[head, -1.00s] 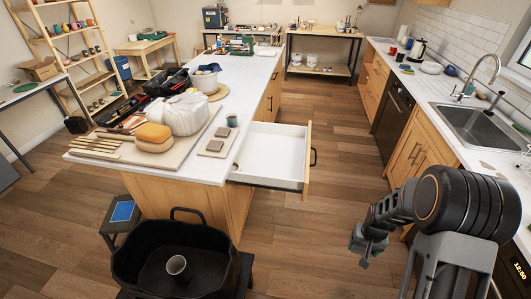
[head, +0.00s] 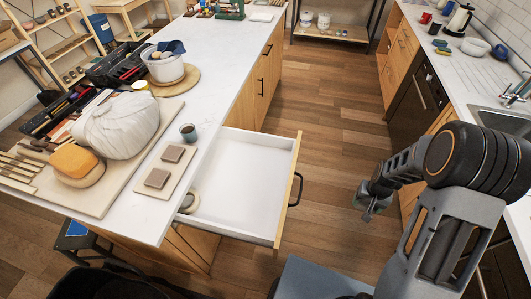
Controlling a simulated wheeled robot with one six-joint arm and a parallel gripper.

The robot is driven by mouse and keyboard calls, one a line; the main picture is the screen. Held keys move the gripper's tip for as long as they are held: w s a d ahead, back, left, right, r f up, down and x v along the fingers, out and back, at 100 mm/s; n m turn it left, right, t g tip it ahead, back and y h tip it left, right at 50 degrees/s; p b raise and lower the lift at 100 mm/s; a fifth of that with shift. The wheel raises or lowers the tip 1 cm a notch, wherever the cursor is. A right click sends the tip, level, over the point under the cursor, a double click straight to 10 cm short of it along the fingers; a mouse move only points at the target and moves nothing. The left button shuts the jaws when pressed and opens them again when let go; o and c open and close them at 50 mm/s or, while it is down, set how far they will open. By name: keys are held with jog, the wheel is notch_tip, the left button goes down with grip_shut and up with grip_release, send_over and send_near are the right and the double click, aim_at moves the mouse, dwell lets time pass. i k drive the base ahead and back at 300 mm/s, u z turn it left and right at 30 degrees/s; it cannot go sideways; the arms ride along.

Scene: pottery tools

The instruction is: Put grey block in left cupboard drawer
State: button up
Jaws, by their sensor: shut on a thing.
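My gripper (head: 367,198) hangs at the right of the head view, over the floor to the right of the open drawer. It is shut on a small grey thing, which looks like the grey block (head: 376,206); the jaws and the small size hide its shape. The open drawer (head: 240,180) is white inside with a wooden front and a dark handle, and sticks out from the white-topped island. Two grey-brown square blocks (head: 173,153) lie on a small board on the island.
The island top (head: 225,60) holds a large wrapped white lump (head: 117,125), an orange sponge-like piece (head: 75,160), a dark cup (head: 188,132) and a white tub (head: 166,68). A sink counter (head: 450,70) stands at the right. Wooden floor (head: 330,110) is free between.

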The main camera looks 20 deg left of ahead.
aim_at(229, 185)
jog(key=i, duration=1.15)
jog(key=u, duration=3.55)
